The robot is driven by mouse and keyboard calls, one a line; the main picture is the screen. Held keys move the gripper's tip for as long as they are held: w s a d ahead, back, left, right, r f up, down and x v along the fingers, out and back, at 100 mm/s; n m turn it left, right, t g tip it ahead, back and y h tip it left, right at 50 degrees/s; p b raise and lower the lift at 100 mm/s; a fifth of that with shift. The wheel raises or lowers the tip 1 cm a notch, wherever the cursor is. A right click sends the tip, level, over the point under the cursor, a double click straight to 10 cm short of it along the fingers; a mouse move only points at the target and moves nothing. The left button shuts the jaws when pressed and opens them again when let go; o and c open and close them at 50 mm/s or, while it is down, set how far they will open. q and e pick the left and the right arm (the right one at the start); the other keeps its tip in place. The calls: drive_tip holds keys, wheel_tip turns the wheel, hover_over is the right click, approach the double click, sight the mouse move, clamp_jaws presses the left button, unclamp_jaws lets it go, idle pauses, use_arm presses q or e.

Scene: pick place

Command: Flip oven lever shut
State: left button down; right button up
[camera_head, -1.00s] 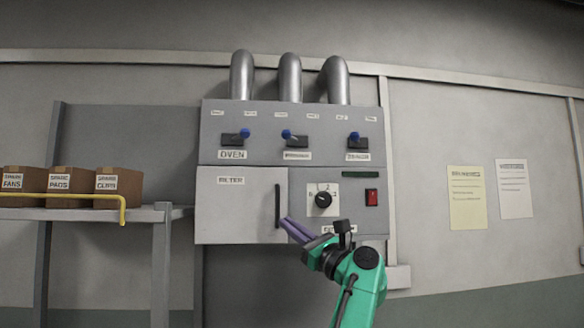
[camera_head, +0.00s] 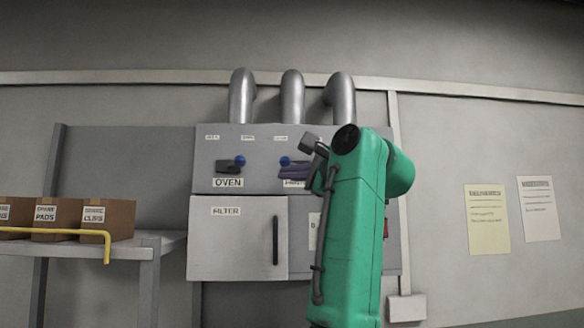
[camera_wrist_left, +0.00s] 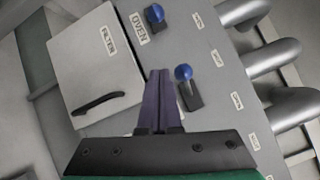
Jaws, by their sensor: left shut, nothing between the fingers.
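The oven lever (camera_head: 240,161) has a blue knob on a dark base, above the OVEN label on the grey panel. Its knob points right of the base. In the left wrist view its knob (camera_wrist_left: 155,13) is near the top. A second blue-knobbed lever (camera_head: 285,161) is to its right; in the left wrist view it (camera_wrist_left: 184,73) sits just right of my fingertips. My left gripper (camera_head: 284,171) is shut and empty, its purple fingers in front of the panel by the second lever. It also shows in the left wrist view (camera_wrist_left: 158,73). Whether it touches that lever is unclear.
A filter door (camera_head: 235,240) with a dark handle is below the levers. My green left arm hides the panel's right part, including the third lever. A shelf with brown boxes (camera_head: 108,217) and a yellow rail (camera_head: 60,230) is at left.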

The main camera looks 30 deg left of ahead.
sight(235, 164)
use_arm(q)
drive_tip(key=s+a+r+p, duration=0.1)
drive_tip(key=a+r, duration=0.1)
drive_tip(key=a, duration=0.5)
drive_tip(key=shift+s+a, duration=0.15)
drive_tip(key=shift+s, duration=0.2)
drive_tip(key=shift+a+f, duration=0.1)
drive_tip(key=shift+f, duration=0.05)
